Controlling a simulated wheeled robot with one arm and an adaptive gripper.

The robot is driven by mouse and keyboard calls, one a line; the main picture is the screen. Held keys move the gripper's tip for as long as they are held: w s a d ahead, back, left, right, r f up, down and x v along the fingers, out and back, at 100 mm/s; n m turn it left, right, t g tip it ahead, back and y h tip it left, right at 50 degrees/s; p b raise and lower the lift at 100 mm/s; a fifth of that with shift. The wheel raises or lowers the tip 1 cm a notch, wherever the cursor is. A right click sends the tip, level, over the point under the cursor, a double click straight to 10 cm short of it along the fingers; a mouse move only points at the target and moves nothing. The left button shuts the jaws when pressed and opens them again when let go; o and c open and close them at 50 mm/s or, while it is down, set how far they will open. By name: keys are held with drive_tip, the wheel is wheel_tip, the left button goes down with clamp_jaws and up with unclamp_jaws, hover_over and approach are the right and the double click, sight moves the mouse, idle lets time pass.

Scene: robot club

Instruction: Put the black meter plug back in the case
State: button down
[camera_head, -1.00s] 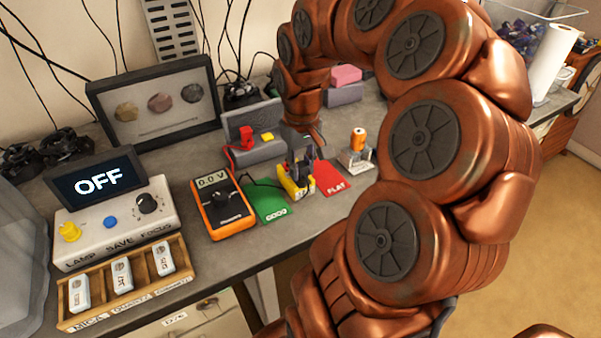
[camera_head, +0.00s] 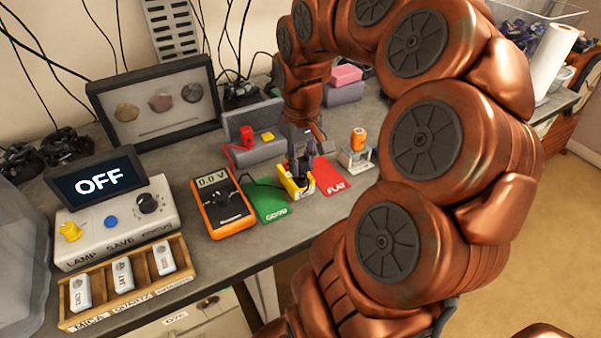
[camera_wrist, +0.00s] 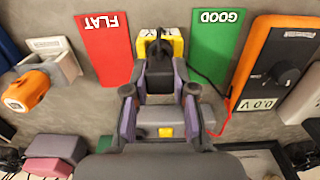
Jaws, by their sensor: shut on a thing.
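My gripper (camera_wrist: 160,76) is shut on the black meter plug (camera_wrist: 160,80), which sits between its two fingertips. The plug is at a yellow holder (camera_wrist: 172,45) with a dark part on it; I cannot tell whether it is still seated there. In the head view my gripper (camera_head: 300,160) is over the yellow holder (camera_head: 292,187), between the green and red mats, and its fingers mostly hide the plug. A grey block (camera_head: 258,153), which looks like the case, lies behind the holder and carries a red plug (camera_head: 247,136) and a yellow button (camera_head: 267,136).
The orange meter (camera_head: 222,205) reads 0.0 V and stands left of the green GOOD mat (camera_head: 268,198). The red FLAT mat (camera_head: 332,174) and an orange battery-like cylinder (camera_head: 359,138) in a stand are to the right. A black cable runs to the holder area. My arm covers the right side.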

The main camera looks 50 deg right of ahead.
sight(301, 161)
drive_tip(key=shift+r, duration=0.1)
drive_tip(key=shift+r+p, duration=0.3)
drive_tip(key=shift+r, duration=1.35)
drive_tip(key=c, duration=1.6)
unclamp_jaws()
clamp_jaws()
